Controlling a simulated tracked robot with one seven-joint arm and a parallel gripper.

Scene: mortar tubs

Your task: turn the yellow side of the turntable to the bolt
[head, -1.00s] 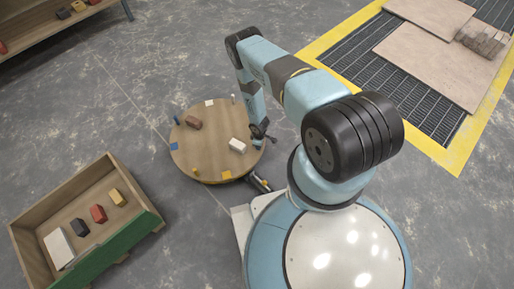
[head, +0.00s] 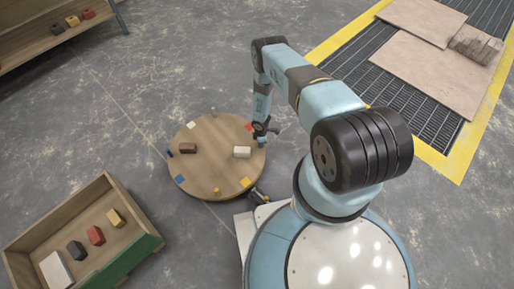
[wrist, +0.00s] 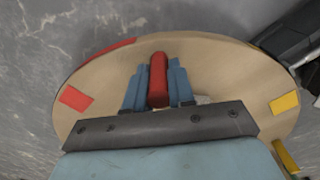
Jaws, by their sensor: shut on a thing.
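The round wooden turntable (head: 215,160) stands on the floor left of my base. Its top has a yellow patch (head: 245,182) at lower right, red (head: 249,126) at upper right, white (head: 191,125) at upper left and blue (head: 180,179) at lower left. What looks like the bolt (head: 257,193), a dark rod, sits at the lower right rim, close to the yellow patch; exact alignment is unclear. My gripper (wrist: 158,88) is shut on a red peg (wrist: 158,75) near the turntable's right edge. The yellow patch also shows in the wrist view (wrist: 285,103).
A brown block (head: 187,148) and a white block (head: 242,152) lie on the turntable. A yellow peg (head: 216,192) stands at its front edge. A wooden crate (head: 110,192) with several blocks is at lower left. A shelf (head: 60,38) stands at upper left.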

